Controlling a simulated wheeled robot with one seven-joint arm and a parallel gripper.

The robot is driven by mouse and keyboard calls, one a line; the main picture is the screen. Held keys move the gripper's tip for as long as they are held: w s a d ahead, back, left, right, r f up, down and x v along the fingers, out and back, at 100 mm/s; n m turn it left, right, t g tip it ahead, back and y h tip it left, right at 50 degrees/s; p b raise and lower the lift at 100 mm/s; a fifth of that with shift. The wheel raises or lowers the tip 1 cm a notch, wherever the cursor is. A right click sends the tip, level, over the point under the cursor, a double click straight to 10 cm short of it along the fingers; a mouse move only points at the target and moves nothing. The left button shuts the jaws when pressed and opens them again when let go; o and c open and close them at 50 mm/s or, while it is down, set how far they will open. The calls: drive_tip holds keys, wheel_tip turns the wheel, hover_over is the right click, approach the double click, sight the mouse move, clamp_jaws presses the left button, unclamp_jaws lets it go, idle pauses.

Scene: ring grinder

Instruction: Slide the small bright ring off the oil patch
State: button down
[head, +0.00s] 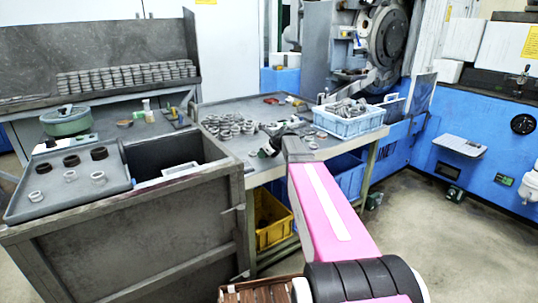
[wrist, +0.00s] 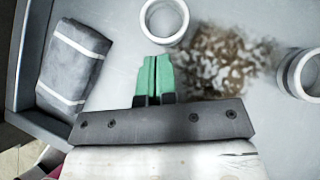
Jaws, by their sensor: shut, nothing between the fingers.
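In the wrist view a brown, mottled oil patch (wrist: 215,62) lies on the grey table top, just right of my gripper. One pale ring (wrist: 166,42) stands at the patch's upper left edge, beyond my fingertips. Another pale ring (wrist: 285,75) sits by its right edge, partly cut off by the frame. I cannot tell which is the small bright ring. My gripper (wrist: 152,62) has its green fingers pressed together and empty, between the patch and a striped block. In the head view my gripper (head: 270,148) is over the table's near side; the patch cannot be made out there.
A grey block with pale stripes (wrist: 75,65) lies left of my gripper, beside the raised table edge (wrist: 30,60). In the head view many rings (head: 225,126) lie at the table's left, and a blue crate (head: 349,126) of parts stands at its right.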

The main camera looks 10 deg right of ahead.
sight(237, 153)
drive_tip(key=shift+w+a, duration=0.35)
drive_tip(key=shift+a, duration=0.1)
drive_tip(key=w+a, duration=0.5)
drive_tip(key=a, duration=0.2)
drive_tip(key=w+a, duration=0.3)
drive_tip(key=shift+w+a, duration=0.25)
drive_tip(key=shift+w, duration=0.1)
drive_tip(key=shift+s+d, duration=0.1)
